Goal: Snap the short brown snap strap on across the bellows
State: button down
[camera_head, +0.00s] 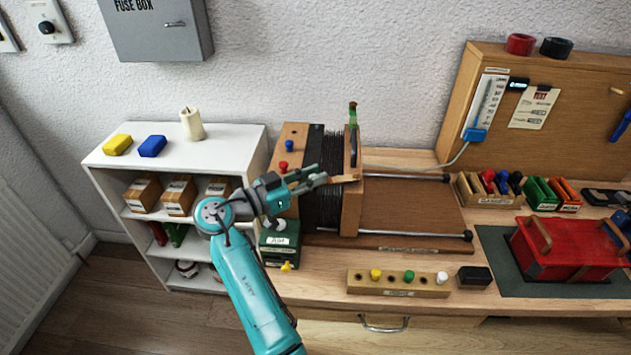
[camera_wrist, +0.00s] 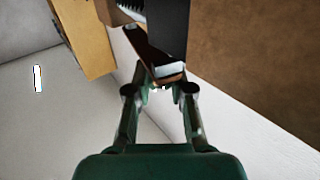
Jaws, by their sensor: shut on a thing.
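The black pleated bellows (camera_head: 326,215) stands between wooden end boards on the bench in the head view. My gripper (camera_head: 322,180) is in front of its upper part, pointing right. It is shut on a short brown strap (camera_head: 345,178), which reaches toward the right wooden board (camera_head: 351,207). In the wrist view the strap (camera_wrist: 150,48) runs away from the fingertips (camera_wrist: 160,90), tilted, with a pale patch at its near end. A dark band (camera_wrist: 168,22) lies close behind it. I cannot tell whether the strap touches the bellows or the boards.
A green box (camera_head: 280,240) stands left of the bellows, under my arm. A wooden peg block (camera_head: 398,283) and a small black box (camera_head: 474,276) lie at the front. A white shelf (camera_head: 235,140) stands left.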

jog(key=shift+w+a+f+m+g+h, duration=0.1)
jog(key=shift+w+m+g+h, duration=0.8)
jog(key=shift+g, duration=0.4)
jog(key=shift+s, duration=0.1)
jog(key=c, duration=1)
grip_release()
jog(key=shift+a, duration=0.1)
jog(key=v, duration=1.1)
jog(key=shift+s+a, duration=0.2)
jog(key=shift+a, duration=0.15)
